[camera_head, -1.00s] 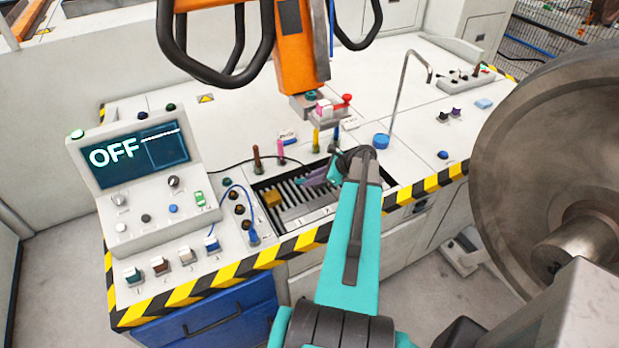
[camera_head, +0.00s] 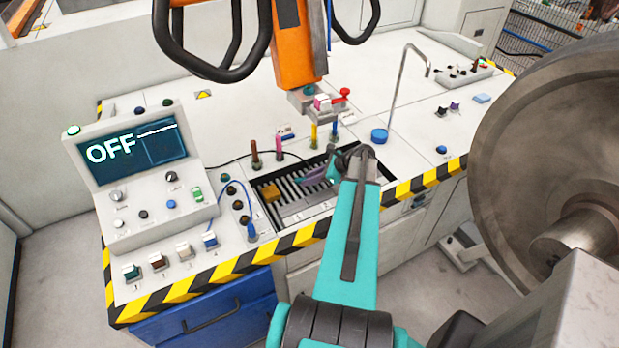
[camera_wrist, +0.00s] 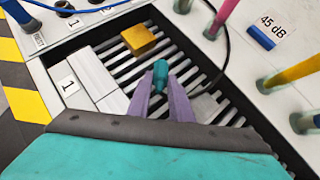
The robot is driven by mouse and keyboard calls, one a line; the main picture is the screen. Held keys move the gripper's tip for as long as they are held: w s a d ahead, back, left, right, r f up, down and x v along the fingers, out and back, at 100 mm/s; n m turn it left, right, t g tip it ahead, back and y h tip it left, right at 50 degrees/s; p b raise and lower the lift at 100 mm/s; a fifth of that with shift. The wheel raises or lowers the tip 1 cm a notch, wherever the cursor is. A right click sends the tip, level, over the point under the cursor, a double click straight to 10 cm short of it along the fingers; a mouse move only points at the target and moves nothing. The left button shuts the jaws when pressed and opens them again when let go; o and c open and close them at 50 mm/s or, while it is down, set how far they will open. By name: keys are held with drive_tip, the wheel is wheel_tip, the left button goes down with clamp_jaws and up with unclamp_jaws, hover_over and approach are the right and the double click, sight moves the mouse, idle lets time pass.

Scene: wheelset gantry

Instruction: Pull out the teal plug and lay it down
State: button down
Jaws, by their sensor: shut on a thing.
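The teal plug (camera_wrist: 160,75) shows in the wrist view as a short teal piece between the purple fingertips of my gripper (camera_wrist: 161,92). My gripper is shut on it, and the plug is out of any socket. It is over the slatted dark tray (camera_wrist: 188,72); I cannot tell whether it touches the slats. In the head view my gripper (camera_head: 314,177) is low over the right part of the tray, and my teal arm hides some of the tray. The plug itself cannot be made out clearly there.
A yellow block (camera_wrist: 138,38) and pale blocks (camera_wrist: 92,72) lie in the tray. Behind it stand brown (camera_head: 255,156), pink (camera_head: 279,150), yellow (camera_head: 314,135) and blue (camera_head: 334,131) plugs. A control panel (camera_head: 135,150) stands left, an orange hoist (camera_head: 297,50) hangs above, and a large wheel (camera_head: 545,140) is right.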

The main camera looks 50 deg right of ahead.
drive_tip(key=shift+f+b, duration=0.75)
drive_tip(key=shift+f, duration=1.15)
drive_tip(key=c, duration=1.5)
unclamp_jaws()
drive_tip(key=shift+a, duration=0.1)
drive_tip(key=shift+f, duration=0.1)
drive_tip(key=shift+s, duration=0.1)
